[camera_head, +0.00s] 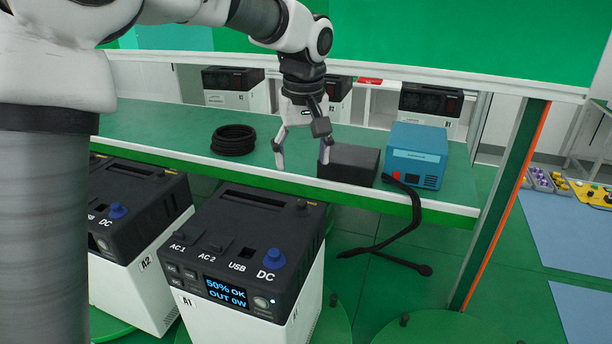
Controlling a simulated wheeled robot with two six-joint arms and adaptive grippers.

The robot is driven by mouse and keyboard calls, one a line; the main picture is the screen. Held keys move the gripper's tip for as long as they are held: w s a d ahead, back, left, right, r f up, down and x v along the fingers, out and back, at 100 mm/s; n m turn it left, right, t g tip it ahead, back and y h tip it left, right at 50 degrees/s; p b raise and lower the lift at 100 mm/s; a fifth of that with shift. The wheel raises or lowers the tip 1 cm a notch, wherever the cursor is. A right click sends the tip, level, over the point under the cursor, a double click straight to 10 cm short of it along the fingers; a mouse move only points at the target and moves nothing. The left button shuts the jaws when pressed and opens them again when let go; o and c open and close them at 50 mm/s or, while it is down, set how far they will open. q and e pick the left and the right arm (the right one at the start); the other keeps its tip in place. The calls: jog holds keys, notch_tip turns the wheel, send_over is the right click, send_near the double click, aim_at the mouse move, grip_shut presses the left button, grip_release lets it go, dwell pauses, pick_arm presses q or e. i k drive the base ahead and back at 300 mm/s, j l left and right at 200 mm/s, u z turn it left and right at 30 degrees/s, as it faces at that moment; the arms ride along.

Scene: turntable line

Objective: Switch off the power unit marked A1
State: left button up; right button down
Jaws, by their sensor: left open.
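The power unit marked A1 (255,255) stands in front, white below and black on top. Its lit display (226,292) reads 50% OK, OUT 0W. A round button (260,302) sits right of the display. A blue knob labelled DC (274,258) and sockets marked AC1, AC2 and USB are on its sloped top. My left gripper (301,160) is open and empty, pointing down over the green bench, behind and above A1. It appears apart from A1. My right gripper is not in view.
The A2 unit (140,217) stands left of A1. The green bench (160,125) holds a coiled black cable (233,139), a dark box (349,164) and a blue box (415,156). A black cable (400,225) hangs over its front edge. More units stand behind.

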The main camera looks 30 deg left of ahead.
aim_at(260, 303)
jog(key=k, duration=1)
